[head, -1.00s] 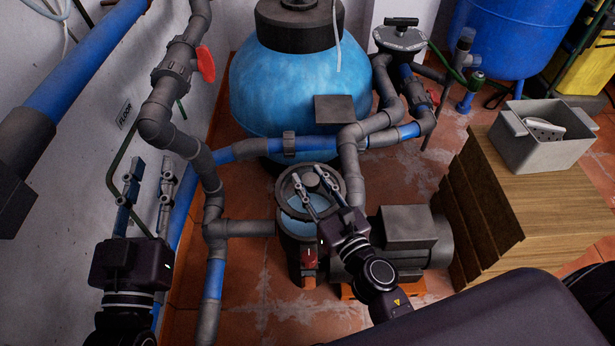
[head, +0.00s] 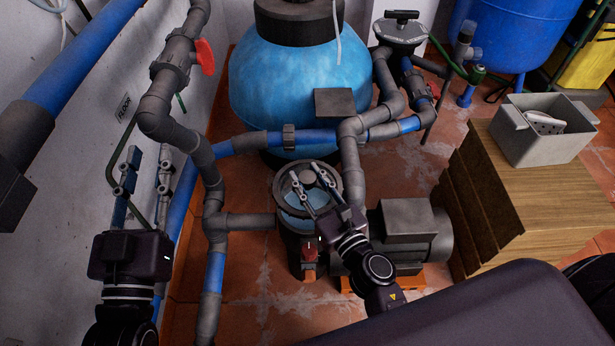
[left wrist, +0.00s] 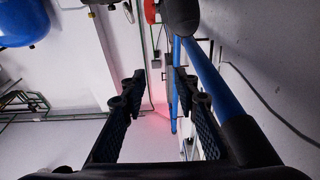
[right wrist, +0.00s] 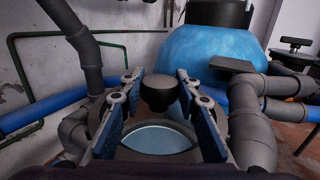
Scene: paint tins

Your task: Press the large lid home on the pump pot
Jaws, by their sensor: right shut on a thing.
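The pump pot (head: 297,226) stands low at the middle of the head view, in front of the blue tank. The large lid (head: 290,179) is a dark round rim with a knob (head: 307,178). My right gripper (head: 309,186) is shut on the knob, which shows between its fingertips in the right wrist view (right wrist: 158,92). A pale blue area shows at the pot mouth (right wrist: 155,140), in front of the knob. I cannot tell whether the lid touches the pot all round. My left gripper (head: 150,160) is open and empty beside the wall; its parted fingers show in the left wrist view (left wrist: 153,82).
Grey and blue pipes (head: 240,226) run left of and behind the pot. A grey pump motor (head: 412,235) sits right of it. A blue tank (head: 285,80) stands behind. A wooden block (head: 530,200) with a grey bin (head: 545,145) is at the right.

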